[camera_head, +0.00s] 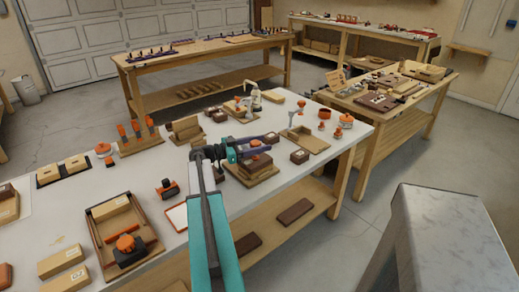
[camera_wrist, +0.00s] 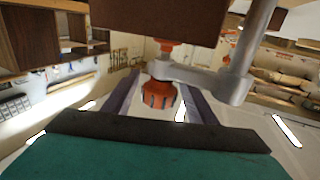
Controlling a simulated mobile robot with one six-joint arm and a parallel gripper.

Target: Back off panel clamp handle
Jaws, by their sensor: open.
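My gripper (camera_head: 258,145) is open at the end of my teal arm, over a wooden fixture (camera_head: 238,176) on the white bench. In the wrist view, an orange clamp handle (camera_wrist: 158,95) lies between the two purple fingers of my gripper (camera_wrist: 160,105). I cannot tell whether either finger touches it. A grey clamp arm (camera_wrist: 200,78) runs from the handle to an upright grey post. A dark brown panel (camera_wrist: 160,18) fills the top of the wrist view beside the clamp. In the head view, my gripper partly hides the fixture and handle.
A wooden tray (camera_head: 309,143) with a grey post stands beyond, and an orange-handled rack (camera_head: 138,138) is at the left. An open box (camera_head: 94,244) is nearer me.

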